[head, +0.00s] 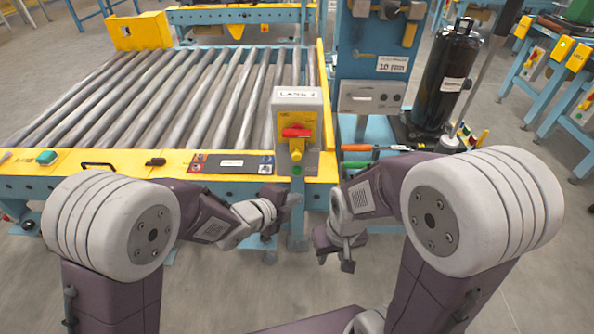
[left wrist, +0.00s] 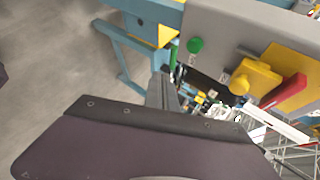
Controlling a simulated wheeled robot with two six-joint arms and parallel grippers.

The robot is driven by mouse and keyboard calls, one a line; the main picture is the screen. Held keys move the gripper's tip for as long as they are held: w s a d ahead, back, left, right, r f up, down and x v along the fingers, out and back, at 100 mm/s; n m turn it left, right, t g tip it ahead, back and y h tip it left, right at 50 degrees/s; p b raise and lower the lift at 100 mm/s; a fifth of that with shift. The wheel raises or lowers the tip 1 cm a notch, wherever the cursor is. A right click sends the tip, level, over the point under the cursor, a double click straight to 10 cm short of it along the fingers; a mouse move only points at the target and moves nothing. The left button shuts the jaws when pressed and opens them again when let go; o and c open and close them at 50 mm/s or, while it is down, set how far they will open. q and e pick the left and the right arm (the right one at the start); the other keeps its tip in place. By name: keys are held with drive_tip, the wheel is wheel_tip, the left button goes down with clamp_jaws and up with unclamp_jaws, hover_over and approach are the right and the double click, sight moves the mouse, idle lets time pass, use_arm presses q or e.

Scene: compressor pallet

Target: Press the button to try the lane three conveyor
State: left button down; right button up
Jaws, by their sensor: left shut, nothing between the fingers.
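A grey control box labelled LANE 3 (head: 297,97) stands at the front right corner of the roller conveyor (head: 180,95). Its yellow panel carries a red handle (head: 296,132) and a yellow knob (head: 297,150). A small green button (head: 296,170) is below them; it also shows in the left wrist view (left wrist: 195,45). My left gripper (head: 292,204) is shut and empty, just below the green button in the head view and apart from it in the wrist view. My right gripper (head: 334,262) is open and empty, lower and to the right.
A blue post with a grey panel (head: 371,97) and a black cylinder (head: 447,78) stand right of the box. A screwdriver with an orange handle (head: 357,147) lies on the surface between. More blue frames with yellow boxes (head: 560,48) are at the far right. Grey floor is open at the front left.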

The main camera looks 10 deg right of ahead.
sight(297, 171)
use_arm(q)
drive_tip(key=w+d+p, duration=0.1)
drive_tip(key=w+p, duration=0.1)
drive_tip(key=w, duration=0.4)
drive_tip(key=shift+d, duration=0.35)
drive_tip(key=shift+w, duration=0.15)
idle(1.5)
drive_tip(key=shift+w+d+p, duration=0.1)
drive_tip(key=shift+w+p, duration=0.25)
drive_tip(key=shift+w+d, duration=0.15)
drive_tip(key=shift+w, duration=0.35)
idle(0.6)
drive_tip(key=shift+s, duration=0.15)
drive_tip(key=shift+s+a+b, duration=0.25)
drive_tip(key=shift+s+b, duration=0.1)
drive_tip(key=shift+s, duration=0.4)
